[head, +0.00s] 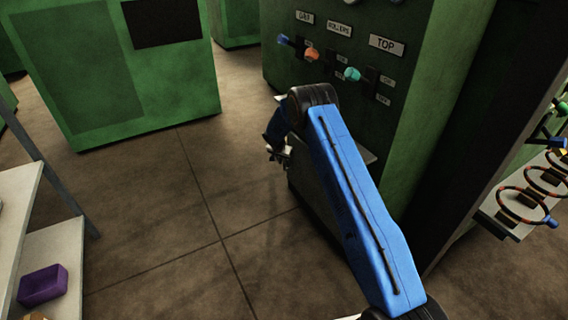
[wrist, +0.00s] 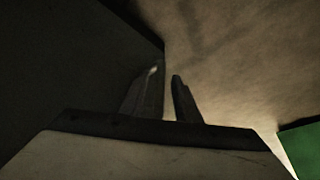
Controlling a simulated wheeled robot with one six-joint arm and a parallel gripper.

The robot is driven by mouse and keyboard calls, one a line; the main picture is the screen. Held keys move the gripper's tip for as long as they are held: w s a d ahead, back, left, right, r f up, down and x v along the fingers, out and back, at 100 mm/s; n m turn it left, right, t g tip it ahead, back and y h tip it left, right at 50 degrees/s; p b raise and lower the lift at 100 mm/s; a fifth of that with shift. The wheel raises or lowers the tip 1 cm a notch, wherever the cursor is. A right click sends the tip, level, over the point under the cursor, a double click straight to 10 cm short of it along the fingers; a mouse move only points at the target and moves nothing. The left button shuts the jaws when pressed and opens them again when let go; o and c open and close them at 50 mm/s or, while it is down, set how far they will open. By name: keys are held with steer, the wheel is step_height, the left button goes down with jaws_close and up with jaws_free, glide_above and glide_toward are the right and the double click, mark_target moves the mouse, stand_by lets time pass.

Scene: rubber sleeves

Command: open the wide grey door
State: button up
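A grey panel (head: 312,207), which looks like the wide grey door, is low on the front of the green machine at the right in the head view. My arm covers much of it, so its handle and how far it stands ajar cannot be told. My gripper (head: 277,154) is beside its upper left edge, pointing down toward the floor. In the wrist view, the two fingers (wrist: 168,78) stand slightly apart, with floor showing between the tips. A dark flat surface fills the left of that view, close to the left finger. I see nothing held.
The green machine (head: 412,125) carries coloured levers (head: 352,74) and label plates above the panel. Another green cabinet (head: 140,85) stands at the back left. A shelf with a purple block (head: 43,286) is at the lower left. Floor (head: 165,215) between is clear.

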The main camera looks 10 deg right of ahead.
steer(key=shift+f, duration=0.2)
jaws_close()
